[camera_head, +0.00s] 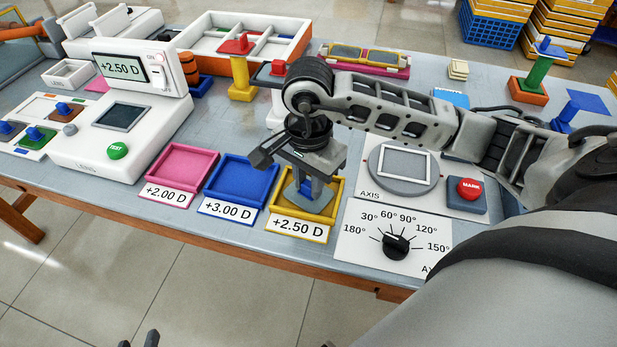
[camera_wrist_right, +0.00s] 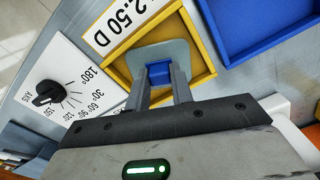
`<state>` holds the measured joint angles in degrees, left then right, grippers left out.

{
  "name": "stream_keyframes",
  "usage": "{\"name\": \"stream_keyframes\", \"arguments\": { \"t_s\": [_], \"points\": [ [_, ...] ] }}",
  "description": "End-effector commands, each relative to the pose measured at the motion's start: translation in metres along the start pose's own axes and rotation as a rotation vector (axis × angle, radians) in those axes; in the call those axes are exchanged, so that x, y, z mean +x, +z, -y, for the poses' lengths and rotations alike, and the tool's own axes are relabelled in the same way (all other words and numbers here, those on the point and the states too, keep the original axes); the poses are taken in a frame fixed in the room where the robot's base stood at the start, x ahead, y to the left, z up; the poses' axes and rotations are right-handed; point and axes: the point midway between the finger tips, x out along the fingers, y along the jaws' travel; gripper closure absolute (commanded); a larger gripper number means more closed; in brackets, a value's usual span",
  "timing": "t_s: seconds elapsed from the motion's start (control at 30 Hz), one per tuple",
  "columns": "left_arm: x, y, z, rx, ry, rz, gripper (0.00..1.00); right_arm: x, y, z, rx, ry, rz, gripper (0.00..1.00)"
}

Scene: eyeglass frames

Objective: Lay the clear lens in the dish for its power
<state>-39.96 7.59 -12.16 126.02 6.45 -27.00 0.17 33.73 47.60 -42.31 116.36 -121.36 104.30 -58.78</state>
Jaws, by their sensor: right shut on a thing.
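The clear lens (camera_wrist_right: 172,56) is a pale see-through plate with a blue grip block (camera_wrist_right: 159,73) on it. My right gripper (camera_wrist_right: 160,82) is shut on that block. It also shows in the head view (camera_head: 305,188), over the yellow dish (camera_head: 331,207) labelled +2.50 D. The lens is within the dish's outline; I cannot tell whether it touches the floor. The meter display (camera_head: 122,68) reads +2.50 D. The pink dish (camera_head: 183,173) is labelled +2.00 D and the blue dish (camera_head: 240,182) +3.00 D. Dark tips of my left gripper (camera_head: 139,341) barely show at the bottom edge, its opening unclear.
An axis dial (camera_head: 396,246) and a red MARK button (camera_head: 469,189) are right of the yellow dish. The meter's green TEST button (camera_head: 117,151) is at left. A divided tray (camera_head: 305,27) and coloured stands, including a yellow one (camera_head: 240,75), are behind.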

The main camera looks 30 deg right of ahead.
Motion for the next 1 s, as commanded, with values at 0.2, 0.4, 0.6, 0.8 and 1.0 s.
{"name": "stream_keyframes", "arguments": {
  "t_s": [0.2, 0.4, 0.6, 0.8, 1.0],
  "points": [
    [0.002, 0.004, 0.001, 0.000, 0.000, 0.001, 0.64, 0.003, 0.000, 0.000, 0.000, 0.000, -0.001, 1.00],
    [0.002, 0.004, 0.001, 0.001, 0.000, 0.001, 0.64, 0.003, 0.000, 0.000, 0.000, 0.000, -0.001, 0.55],
    [0.002, 0.003, 0.000, 0.002, 0.000, -0.001, 0.64, 0.002, 0.000, 0.000, 0.000, 0.000, -0.001, 0.55],
    [0.000, -0.001, 0.000, 0.000, 0.001, -0.001, 0.64, -0.013, -0.001, 0.001, 0.000, -0.004, -0.002, 0.55],
    [0.000, 0.000, 0.000, -0.001, 0.001, 0.002, 0.64, -0.055, -0.001, 0.002, 0.001, -0.007, -0.003, 0.55]
  ]
}}
